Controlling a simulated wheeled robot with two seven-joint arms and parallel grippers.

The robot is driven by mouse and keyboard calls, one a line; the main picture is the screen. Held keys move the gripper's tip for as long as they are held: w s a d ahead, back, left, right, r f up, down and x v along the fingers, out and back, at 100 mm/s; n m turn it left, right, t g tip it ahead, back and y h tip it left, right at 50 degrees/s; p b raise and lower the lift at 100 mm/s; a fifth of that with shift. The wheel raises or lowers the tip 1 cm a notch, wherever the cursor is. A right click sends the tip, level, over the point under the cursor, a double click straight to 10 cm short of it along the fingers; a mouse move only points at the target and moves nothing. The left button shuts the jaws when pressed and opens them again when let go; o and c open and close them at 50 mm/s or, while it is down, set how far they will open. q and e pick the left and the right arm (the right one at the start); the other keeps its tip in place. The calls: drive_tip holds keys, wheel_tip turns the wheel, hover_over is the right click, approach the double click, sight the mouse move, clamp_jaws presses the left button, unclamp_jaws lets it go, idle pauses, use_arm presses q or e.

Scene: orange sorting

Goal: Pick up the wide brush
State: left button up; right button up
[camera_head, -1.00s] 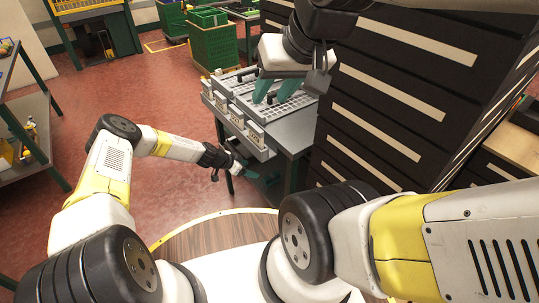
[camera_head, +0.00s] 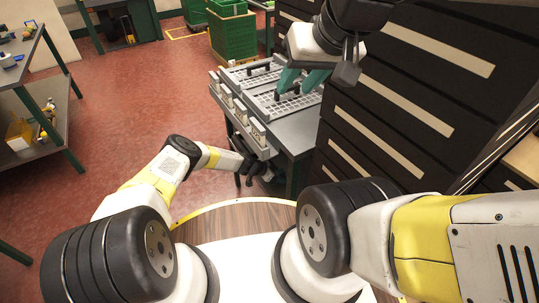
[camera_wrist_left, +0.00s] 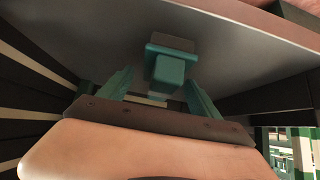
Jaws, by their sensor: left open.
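I cannot make out the wide brush in either view. In the head view, my right gripper (camera_head: 302,80) hangs above the grey trays (camera_head: 298,103) on the workbench, with its two teal fingers apart. A black handle-like piece (camera_head: 287,97) lies just below them; I see no clear grip on it. My left gripper is low beside the bench's near side, its fingers hidden in the head view. In the left wrist view its teal fingers (camera_wrist_left: 158,92) are apart, below the grey underside of a surface. A teal block (camera_wrist_left: 170,68) shows between and beyond them, not clearly held.
The bench (camera_head: 294,132) stands against a dark drawer cabinet (camera_head: 400,105) on the right. Small grey bins (camera_head: 240,118) line the bench's left edge. Green crates (camera_head: 232,38) stand behind. A shelf (camera_head: 48,125) is at the far left. The red floor between is clear.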

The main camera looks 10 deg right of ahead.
use_arm(q)
drive_tip(key=shift+w+d+f, duration=0.1)
drive_tip(key=shift+d+f, duration=0.25)
drive_tip(key=shift+f, duration=0.05)
drive_tip(key=c, duration=1.5)
drive_tip(key=shift+a+r, duration=0.1)
drive_tip(key=shift+r, duration=0.05)
